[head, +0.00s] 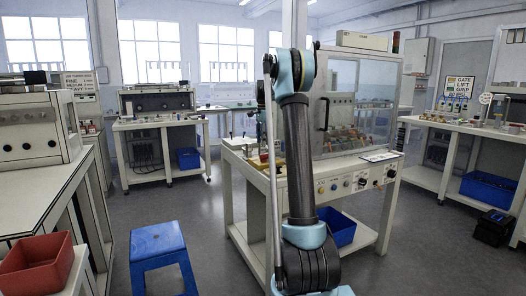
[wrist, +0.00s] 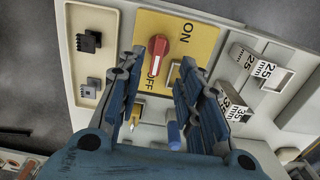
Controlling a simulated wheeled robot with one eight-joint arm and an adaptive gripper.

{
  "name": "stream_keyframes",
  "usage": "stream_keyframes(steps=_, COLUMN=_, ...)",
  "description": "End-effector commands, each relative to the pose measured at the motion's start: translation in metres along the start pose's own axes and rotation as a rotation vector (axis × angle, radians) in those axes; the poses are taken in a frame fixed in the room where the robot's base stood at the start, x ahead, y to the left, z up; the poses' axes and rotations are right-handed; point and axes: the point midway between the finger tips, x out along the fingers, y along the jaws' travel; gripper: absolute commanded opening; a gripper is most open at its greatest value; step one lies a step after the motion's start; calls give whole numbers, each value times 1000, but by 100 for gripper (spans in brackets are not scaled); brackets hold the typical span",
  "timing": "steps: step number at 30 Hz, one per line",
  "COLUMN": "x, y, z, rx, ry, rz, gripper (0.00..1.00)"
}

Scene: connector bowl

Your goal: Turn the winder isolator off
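In the wrist view a red rotary handle (wrist: 158,46) sits on a yellow plate (wrist: 205,42). The word ON is printed to its upper right and OFF below it, near the left finger. The handle's pale-marked end points down the picture, toward the side where OFF is printed. My gripper (wrist: 158,68) is open and empty, its two blue-grey fingers reaching up from below on either side of the handle's lower end. I cannot tell whether they touch it. In the head view my arm stands in front of the winder bench, and neither gripper nor handle can be made out.
In the head view a glazed cabinet (head: 362,105) stands on the bench, and a blue stool (head: 158,243) is at left on open floor.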

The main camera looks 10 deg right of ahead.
Motion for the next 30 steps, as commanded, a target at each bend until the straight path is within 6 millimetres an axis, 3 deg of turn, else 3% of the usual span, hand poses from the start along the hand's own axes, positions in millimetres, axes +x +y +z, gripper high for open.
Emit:
stream_keyframes(steps=3, x=-20, y=0, z=0, rx=0, ry=0, rz=0, gripper=33)
stream_keyframes(steps=9, x=-38, y=0, z=0, rx=0, ry=0, rz=0, gripper=33)
stream_keyframes(steps=23, x=-43, y=2, z=1, rx=-3, ry=0, rz=-1, gripper=33)
stream_keyframes(steps=26, x=-45, y=11, z=4, rx=-24, ry=1, rz=-3, gripper=33)
stream_keyframes(steps=30, x=-52, y=40, z=14, rx=-90, ry=5, rz=-13, gripper=33)
